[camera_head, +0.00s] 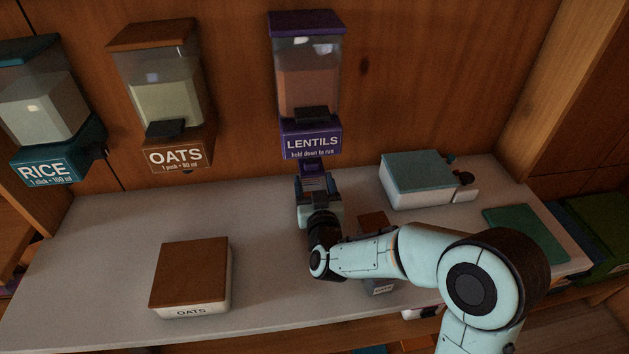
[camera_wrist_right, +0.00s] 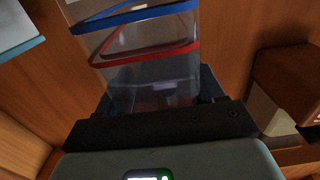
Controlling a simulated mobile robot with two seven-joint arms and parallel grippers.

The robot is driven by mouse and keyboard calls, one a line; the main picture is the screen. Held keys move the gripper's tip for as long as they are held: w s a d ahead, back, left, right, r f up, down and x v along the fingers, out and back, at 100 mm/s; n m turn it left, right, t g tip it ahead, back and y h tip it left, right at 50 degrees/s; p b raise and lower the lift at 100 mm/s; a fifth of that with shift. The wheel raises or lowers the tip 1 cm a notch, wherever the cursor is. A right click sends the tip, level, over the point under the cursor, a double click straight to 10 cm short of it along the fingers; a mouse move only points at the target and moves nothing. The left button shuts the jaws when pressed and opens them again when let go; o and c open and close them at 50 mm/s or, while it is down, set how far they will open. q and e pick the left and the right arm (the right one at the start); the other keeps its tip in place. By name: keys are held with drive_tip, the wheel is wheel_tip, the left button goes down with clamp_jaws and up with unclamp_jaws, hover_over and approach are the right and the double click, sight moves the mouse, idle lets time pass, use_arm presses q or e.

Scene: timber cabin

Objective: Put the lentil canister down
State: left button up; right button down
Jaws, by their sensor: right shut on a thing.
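My right gripper (camera_head: 313,186) is just below the purple LENTILS dispenser (camera_head: 305,85) on the wooden wall. It is shut on the lentil canister, a clear container (camera_wrist_right: 150,75) with one blue and one red band, seen between the fingers in the right wrist view. No lentils can be made out in it. In the head view only a small purple part (camera_head: 314,172) shows between the gripper and the dispenser, and the rest is hidden. Whether the canister touches the counter (camera_head: 110,230) cannot be told. My left gripper is not in view.
RICE (camera_head: 45,172) and OATS (camera_head: 178,156) dispensers hang to the left. A brown-lidded OATS box (camera_head: 190,272) stands front left. A teal-lidded box (camera_head: 415,172) stands back right. My arm partly covers a narrow brown-topped container (camera_head: 383,288).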

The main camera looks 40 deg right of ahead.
drive_tip(key=shift+a+r, duration=0.1)
drive_tip(key=shift+a, duration=0.1)
drive_tip(key=shift+c, duration=2.2)
unclamp_jaws()
drive_tip(key=shift+f, duration=0.25)
drive_tip(key=o, duration=0.3)
